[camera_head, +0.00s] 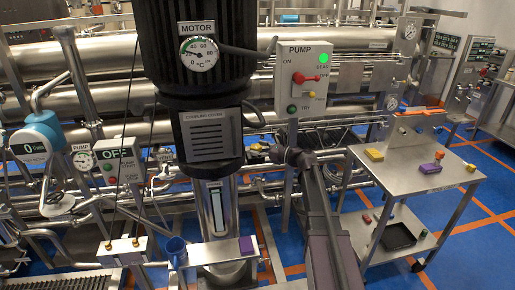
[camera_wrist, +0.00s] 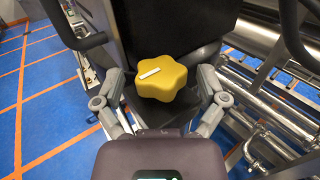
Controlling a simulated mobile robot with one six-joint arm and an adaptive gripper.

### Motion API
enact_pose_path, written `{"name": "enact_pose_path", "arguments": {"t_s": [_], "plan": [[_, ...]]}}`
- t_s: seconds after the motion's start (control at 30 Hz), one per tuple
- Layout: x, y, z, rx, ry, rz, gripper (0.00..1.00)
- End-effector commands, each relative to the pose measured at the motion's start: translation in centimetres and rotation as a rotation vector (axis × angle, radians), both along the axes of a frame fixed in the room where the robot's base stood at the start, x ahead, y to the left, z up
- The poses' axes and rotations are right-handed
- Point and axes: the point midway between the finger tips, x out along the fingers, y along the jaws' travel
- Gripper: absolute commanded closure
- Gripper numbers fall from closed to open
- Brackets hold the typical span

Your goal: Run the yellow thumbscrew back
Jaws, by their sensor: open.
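The yellow thumbscrew (camera_wrist: 163,80) is a lobed knob in the middle of the wrist view, with a short white bar on its face, left of centre. It sits against a dark housing (camera_wrist: 165,25). My gripper (camera_wrist: 162,92) is open, with one grey finger on the left of the knob and one on the right. I cannot make out the thumbscrew in the head view.
A steel cart (camera_head: 395,172) with yellow and purple blocks is at the right. Pipes (camera_wrist: 275,110) run along the right of the wrist view; blue floor is clear at left.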

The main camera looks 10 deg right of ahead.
Motion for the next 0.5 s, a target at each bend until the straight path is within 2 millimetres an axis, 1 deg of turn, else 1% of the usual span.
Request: {"name": "enact_pose_path", "arguments": {"t_s": [0.17,0.43,0.47,0.5], "plan": [[0.44,0.57,0.0,0.0,0.0,0.0,0.09],[0.45,0.57,0.0,0.0,0.0,-0.001,0.09],[0.45,0.57,0.0,0.0,0.0,-0.001,0.12],[0.45,0.57,0.0,0.0,0.0,-0.001,0.23]]}}
